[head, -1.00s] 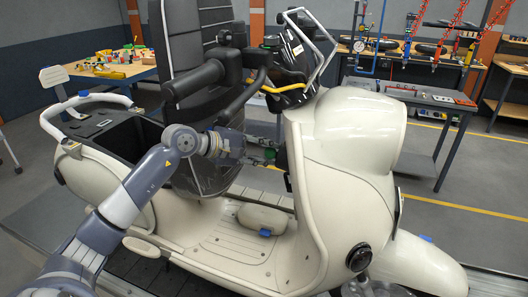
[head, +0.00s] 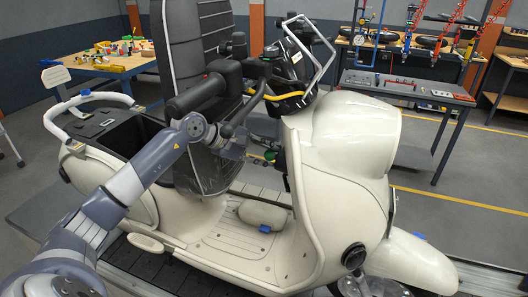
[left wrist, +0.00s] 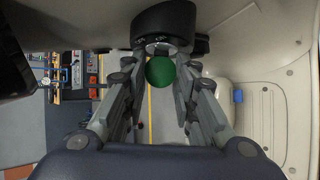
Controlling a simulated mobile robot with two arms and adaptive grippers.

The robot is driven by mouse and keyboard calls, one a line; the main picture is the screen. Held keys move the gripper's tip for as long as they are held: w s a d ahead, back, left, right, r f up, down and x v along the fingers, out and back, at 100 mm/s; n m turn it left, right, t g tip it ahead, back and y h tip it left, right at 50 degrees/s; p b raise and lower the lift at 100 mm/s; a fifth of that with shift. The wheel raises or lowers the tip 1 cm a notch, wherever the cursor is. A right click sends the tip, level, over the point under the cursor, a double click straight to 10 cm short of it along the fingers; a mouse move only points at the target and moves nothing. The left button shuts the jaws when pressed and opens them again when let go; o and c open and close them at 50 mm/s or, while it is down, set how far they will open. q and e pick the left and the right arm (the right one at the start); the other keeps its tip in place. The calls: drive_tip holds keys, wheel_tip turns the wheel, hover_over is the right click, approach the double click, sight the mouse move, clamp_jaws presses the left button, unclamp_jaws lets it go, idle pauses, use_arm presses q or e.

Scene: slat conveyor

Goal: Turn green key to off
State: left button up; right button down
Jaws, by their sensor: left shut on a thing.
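The green key (left wrist: 174,72) shows in the left wrist view as a round green head in front of a dark round lock housing (left wrist: 163,27). My left gripper (left wrist: 170,78) has one finger on each side of the green head and is shut on it. My right gripper is not in view.
The cream scooter (head: 345,150) stands on the slat conveyor (head: 170,277). A grey bench (head: 400,88) stands at the right and a wooden table (head: 105,63) at the back left. The aisle floor right is clear.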

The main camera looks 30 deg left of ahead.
use_arm(q)
drive_tip(key=shift+r+g+p, duration=0.2)
drive_tip(key=shift+g+p, duration=0.1)
drive_tip(key=shift+p, duration=0.2)
drive_tip(key=n+g+p, duration=0.1)
drive_tip(key=p, duration=0.1)
drive_tip(key=shift+w+p, duration=0.15)
drive_tip(key=shift+p, duration=0.15)
drive_tip(key=shift+f+g, duration=0.15)
drive_tip(key=shift+g, duration=0.35)
drive_tip(key=shift+n+g, duration=0.3)
drive_tip(key=shift+w+n+g, duration=0.1)
drive_tip(key=shift+n+g, duration=0.3)
drive_tip(key=shift+g, duration=0.3)
drive_tip(key=o, duration=1)
